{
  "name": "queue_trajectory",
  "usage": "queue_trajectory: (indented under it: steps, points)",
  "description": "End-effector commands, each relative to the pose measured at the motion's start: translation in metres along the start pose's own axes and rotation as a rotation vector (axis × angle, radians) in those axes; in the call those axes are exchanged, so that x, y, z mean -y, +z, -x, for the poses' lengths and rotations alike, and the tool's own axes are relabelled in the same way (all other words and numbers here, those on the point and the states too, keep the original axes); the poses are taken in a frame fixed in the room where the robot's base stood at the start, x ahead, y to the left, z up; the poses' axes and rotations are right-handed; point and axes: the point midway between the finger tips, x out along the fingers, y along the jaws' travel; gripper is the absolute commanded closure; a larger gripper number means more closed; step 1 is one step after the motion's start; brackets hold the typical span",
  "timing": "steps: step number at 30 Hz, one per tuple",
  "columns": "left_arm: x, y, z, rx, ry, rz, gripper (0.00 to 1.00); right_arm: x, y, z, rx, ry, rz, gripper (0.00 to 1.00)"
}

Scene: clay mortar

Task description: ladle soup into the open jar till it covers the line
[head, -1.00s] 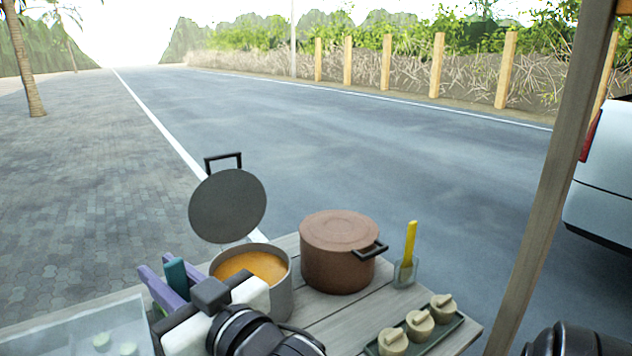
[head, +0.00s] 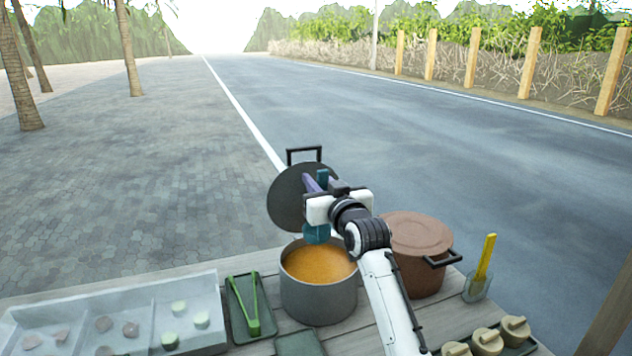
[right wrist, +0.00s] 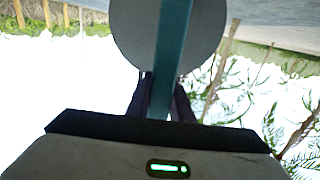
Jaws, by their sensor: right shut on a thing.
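My right gripper (head: 318,182), with purple fingers, is shut on the teal ladle (head: 316,234) above the soup pot. In the right wrist view the ladle's flat teal handle (right wrist: 169,60) passes between the dark-looking fingers. The ladle's bowl hangs over the back of the grey pot (head: 318,305), seemingly above the orange soup (head: 322,268); its contents are hidden. The round grey pot lid (head: 287,200) stands upright behind the pot, partly covered by my gripper. I cannot make out the open jar or its line. My left gripper is not in view.
A brown lidded pot (head: 418,235) stands right of the soup pot, beside my forearm. A clear holder with a yellow-handled tool (head: 487,258) is farther right. Small lidded pots (head: 487,340) sit front right. Green tongs (head: 250,310) on a tray and a compartmented food tray (head: 215,285) lie left.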

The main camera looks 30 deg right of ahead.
Motion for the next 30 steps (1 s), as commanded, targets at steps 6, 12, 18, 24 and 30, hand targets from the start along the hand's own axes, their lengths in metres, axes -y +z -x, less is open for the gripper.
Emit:
queue_trajectory:
  steps: [6,12,18,24,30]
  points:
    - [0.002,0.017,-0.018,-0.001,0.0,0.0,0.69,0.001,0.024,0.001,-0.001,-0.001,0.0,1.0]
    - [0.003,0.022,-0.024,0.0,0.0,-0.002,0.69,0.001,0.042,0.001,0.001,-0.001,0.0,1.0]
    - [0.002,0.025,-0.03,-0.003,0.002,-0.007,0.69,0.001,0.062,0.001,0.0,-0.001,0.0,1.0]
    - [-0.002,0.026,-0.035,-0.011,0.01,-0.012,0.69,0.001,0.082,0.001,0.001,-0.001,0.0,1.0]
    - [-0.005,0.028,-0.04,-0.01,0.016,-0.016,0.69,0.001,0.098,0.001,-0.001,-0.001,0.0,1.0]
